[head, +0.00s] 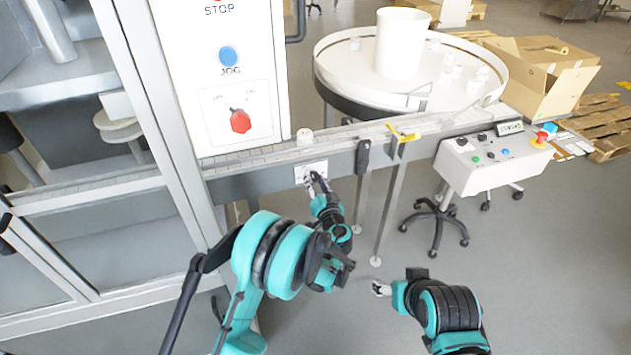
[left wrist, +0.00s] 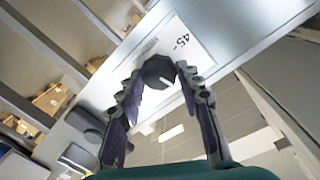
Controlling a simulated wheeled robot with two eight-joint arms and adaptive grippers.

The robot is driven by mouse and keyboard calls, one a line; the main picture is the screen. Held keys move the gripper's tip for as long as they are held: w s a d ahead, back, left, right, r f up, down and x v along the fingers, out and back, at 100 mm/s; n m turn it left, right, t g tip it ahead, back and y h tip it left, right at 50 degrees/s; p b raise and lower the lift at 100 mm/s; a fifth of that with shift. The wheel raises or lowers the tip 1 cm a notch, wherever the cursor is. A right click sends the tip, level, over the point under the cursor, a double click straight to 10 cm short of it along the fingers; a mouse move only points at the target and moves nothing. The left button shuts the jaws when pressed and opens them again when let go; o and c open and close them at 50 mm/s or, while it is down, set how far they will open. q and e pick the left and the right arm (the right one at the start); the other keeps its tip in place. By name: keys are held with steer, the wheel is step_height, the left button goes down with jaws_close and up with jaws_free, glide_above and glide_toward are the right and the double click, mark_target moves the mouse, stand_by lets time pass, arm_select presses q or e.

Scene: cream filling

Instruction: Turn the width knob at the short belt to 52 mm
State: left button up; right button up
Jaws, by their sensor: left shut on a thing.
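The width knob (left wrist: 157,72) is a dark round knob with a white pointer line. It sits on a white scale plate (left wrist: 190,45) where the mark 45 can be read. In the left wrist view my left gripper (left wrist: 162,77) has one finger on each side of the knob and is shut on it. In the head view the plate (head: 312,168) is on the front of the belt rail, and my left gripper (head: 314,179) covers the knob. My right gripper (head: 380,288) is low and apart from the belt; its jaws are too small to judge.
A yellow clamp (head: 403,134) and a dark bracket (head: 363,156) are to the right. A round turntable (head: 340,75) and control box (head: 480,170) stand beyond. A cabinet with a red switch (head: 240,121) is at left.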

arm_select(q)
steer(key=shift+n, duration=0.4)
steer(key=o, duration=1.2)
steer(key=shift+c, duration=0.2)
steer(key=v, duration=1.2)
steer(key=shift+s+a+f, duration=0.1)
